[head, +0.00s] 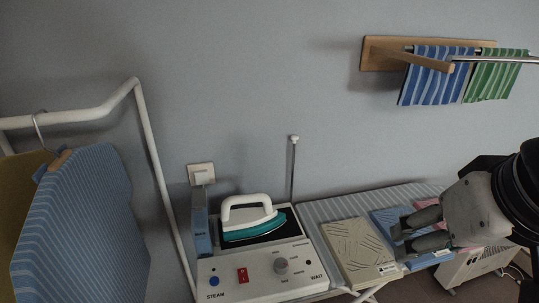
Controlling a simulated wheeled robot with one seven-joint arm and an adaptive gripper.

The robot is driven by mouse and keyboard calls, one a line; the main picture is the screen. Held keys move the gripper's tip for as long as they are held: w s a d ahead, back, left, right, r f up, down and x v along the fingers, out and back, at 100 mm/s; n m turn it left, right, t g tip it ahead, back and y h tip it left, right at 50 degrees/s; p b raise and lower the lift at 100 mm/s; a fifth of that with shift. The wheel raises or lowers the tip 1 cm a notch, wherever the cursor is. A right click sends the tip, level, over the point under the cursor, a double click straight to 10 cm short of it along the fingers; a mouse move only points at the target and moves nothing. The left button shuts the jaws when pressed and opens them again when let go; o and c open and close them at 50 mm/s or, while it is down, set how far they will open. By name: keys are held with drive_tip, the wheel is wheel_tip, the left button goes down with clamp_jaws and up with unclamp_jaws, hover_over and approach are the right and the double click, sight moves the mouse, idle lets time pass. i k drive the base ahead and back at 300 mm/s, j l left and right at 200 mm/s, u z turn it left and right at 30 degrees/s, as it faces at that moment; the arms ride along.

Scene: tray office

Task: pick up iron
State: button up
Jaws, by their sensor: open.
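The iron (250,219) has a white handle and a teal body. It rests on the dark plate on top of a white steam station (260,273) at the lower middle of the head view. My gripper (398,234) is at the right, with its fingers pointing left. It is open and empty, in front of or above the folded cloths, well to the right of the iron and apart from it.
A thin upright rod (293,170) stands behind the station. A white rack (153,150) with hanging shirts (85,225) is left. A towel rail (385,54) is upper right.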

sight(245, 224)
drive_tip(key=i+l+u, duration=0.15)
drive_tip(key=l, duration=0.2)
drive_tip(key=i+l+u, duration=0.15)
drive_tip(key=l, duration=0.2)
drive_tip(key=i+l+u, duration=0.2)
drive_tip(key=l, duration=0.2)
drive_tip(key=l+u, duration=0.15)
drive_tip(key=l, duration=0.25)
drive_tip(key=i+l+u, duration=0.15)
drive_tip(key=l, duration=0.25)
